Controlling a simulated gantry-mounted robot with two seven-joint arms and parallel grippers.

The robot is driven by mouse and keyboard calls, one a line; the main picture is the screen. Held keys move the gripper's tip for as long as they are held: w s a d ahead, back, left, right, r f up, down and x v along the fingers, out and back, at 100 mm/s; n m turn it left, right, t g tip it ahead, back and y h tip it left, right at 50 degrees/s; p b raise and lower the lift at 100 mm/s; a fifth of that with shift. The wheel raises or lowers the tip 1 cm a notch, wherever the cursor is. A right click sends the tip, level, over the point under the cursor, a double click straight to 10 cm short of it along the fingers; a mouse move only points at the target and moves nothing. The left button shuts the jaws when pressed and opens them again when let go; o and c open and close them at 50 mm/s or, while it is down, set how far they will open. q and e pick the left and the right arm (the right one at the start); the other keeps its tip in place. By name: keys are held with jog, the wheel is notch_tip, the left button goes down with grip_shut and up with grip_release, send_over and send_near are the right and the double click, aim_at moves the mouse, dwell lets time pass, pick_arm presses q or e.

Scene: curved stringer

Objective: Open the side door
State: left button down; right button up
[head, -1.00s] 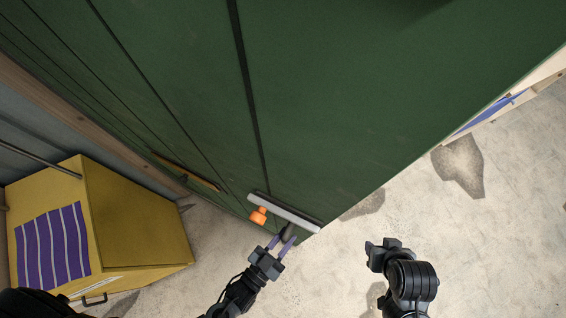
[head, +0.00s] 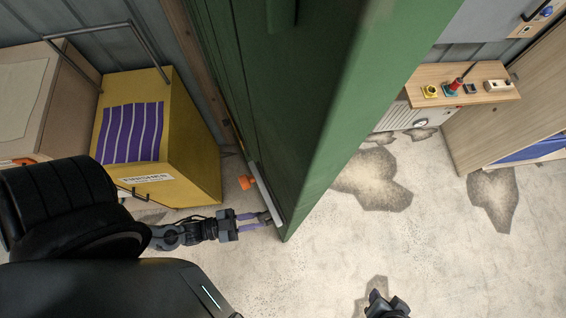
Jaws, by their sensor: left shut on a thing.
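The green side door (head: 340,90) stands ajar, seen nearly edge-on, with a room visible to its right. A grey bar handle (head: 264,190) is on its left face near the lower edge, with an orange knob (head: 247,183) beside it. My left gripper (head: 266,218) comes in from the left and is shut on the handle at its lower end; the exact contact is small and partly hidden. My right gripper (head: 376,297) is at the bottom edge, apart from the door, over the floor. Its jaws are too cut off to read.
A yellow cabinet (head: 195,140) with a purple striped cloth (head: 130,132) stands left of the door. A wooden shelf (head: 462,90) with coloured controls and a wooden cabinet (head: 500,125) stand at right. The stained concrete floor (head: 310,265) is clear in front.

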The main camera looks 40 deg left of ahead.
pick_arm(q)
jog(key=c, duration=1.7)
grip_release()
jog(key=s, duration=0.4)
jog(key=shift+a+f, duration=0.3)
jog(key=shift+f, duration=0.05)
jog(key=o, duration=0.3)
jog(key=shift+w, duration=0.15)
jog(key=shift+o, duration=1.2)
jog(key=shift+w+d+r, duration=0.1)
jog(key=shift+w, duration=0.15)
jog(key=shift+o, duration=0.5)
pick_arm(e)
jog(key=shift+s+a+f, duration=0.25)
jog(key=shift+s+a, duration=0.15)
jog(key=shift+a, duration=0.3)
pick_arm(q)
jog(key=b+v, duration=0.2)
jog(key=v, duration=0.9)
jog(key=shift+b, duration=0.3)
pick_arm(e)
jog(key=shift+s+x, duration=0.1)
jog(key=shift+x, duration=0.55)
jog(key=shift+s+x, duration=0.15)
jog(key=shift+x, duration=0.5)
